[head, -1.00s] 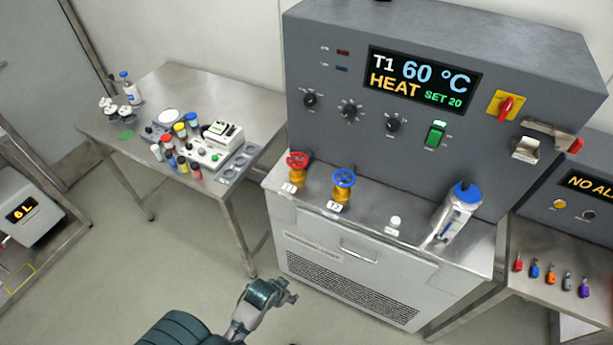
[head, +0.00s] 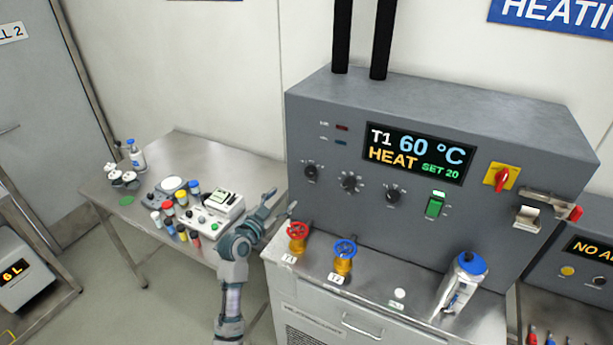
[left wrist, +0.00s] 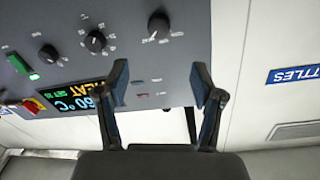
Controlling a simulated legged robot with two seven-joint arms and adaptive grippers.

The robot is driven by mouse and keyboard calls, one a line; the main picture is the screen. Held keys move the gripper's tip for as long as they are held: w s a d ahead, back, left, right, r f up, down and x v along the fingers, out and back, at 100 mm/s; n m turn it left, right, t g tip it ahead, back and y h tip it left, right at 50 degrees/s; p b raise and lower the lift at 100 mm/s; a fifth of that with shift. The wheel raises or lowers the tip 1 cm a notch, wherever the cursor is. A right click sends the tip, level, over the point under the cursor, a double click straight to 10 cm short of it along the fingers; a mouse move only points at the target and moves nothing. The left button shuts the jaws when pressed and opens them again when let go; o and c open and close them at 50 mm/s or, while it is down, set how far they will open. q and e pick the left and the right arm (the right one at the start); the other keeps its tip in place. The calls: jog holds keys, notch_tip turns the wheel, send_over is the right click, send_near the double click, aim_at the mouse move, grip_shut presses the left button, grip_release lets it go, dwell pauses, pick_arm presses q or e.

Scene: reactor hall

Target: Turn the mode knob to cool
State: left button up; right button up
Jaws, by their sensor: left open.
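The grey control panel carries a row of three black knobs: a left knob (head: 310,170), a middle knob (head: 350,182) and a right knob (head: 393,193). Their labels are too small to read, so I cannot tell which is the mode knob. The display (head: 418,152) reads T1 60 °C, HEAT, SET 20. My left gripper (head: 280,203) is open and empty, left of the panel and below the left knob, apart from it. In the left wrist view, upside down, the left knob (left wrist: 158,26) and middle knob (left wrist: 95,41) lie beyond my open fingers.
A red valve wheel (head: 297,231) and a blue one (head: 345,249) stand on the ledge below the knobs. A green switch (head: 435,205), a red rotary switch (head: 502,179) and a blue-capped bottle (head: 464,284) are further right. A cluttered steel table (head: 180,148) stands left.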

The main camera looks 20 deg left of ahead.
aim_at(308, 174)
pick_arm(q)
jog(key=w, duration=0.5)
jog(key=w+d+p, duration=0.1)
jog(key=w, duration=0.8)
jog(key=shift+w+d+f, duration=0.1)
jog(key=shift+w+d, duration=0.25)
jog(key=c, duration=1.1)
jog(key=shift+c, duration=0.2)
